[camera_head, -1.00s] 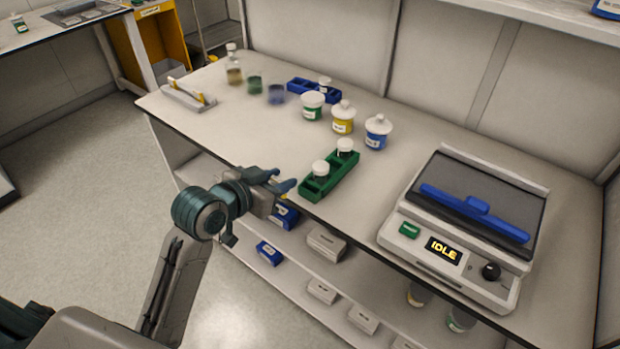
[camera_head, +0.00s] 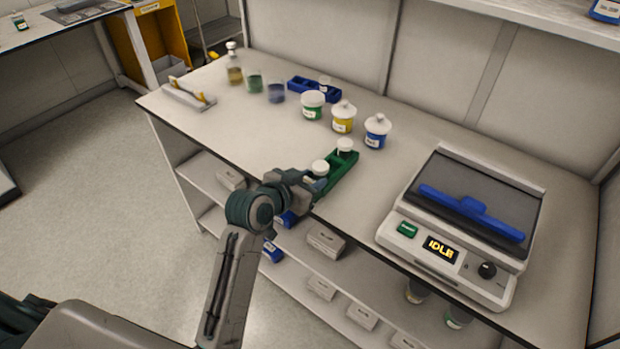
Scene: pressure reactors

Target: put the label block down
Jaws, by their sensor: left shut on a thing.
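My left gripper (camera_head: 312,185) is at the front edge of the bench, at the near end of the green rack (camera_head: 340,178). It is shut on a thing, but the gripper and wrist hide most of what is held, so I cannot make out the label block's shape. I cannot tell whether the held thing touches the bench or the rack. The green rack holds two white-capped vials, one (camera_head: 320,167) right beside the gripper and one (camera_head: 345,145) at the far end. My right gripper is not in view.
A machine reading IDLE (camera_head: 440,250) stands at right. White-lidded green (camera_head: 312,107), yellow (camera_head: 342,119) and blue (camera_head: 376,133) jars stand behind the rack, near a blue rack (camera_head: 300,85). Boxes lie on shelves below. Bench between rack and machine is clear.

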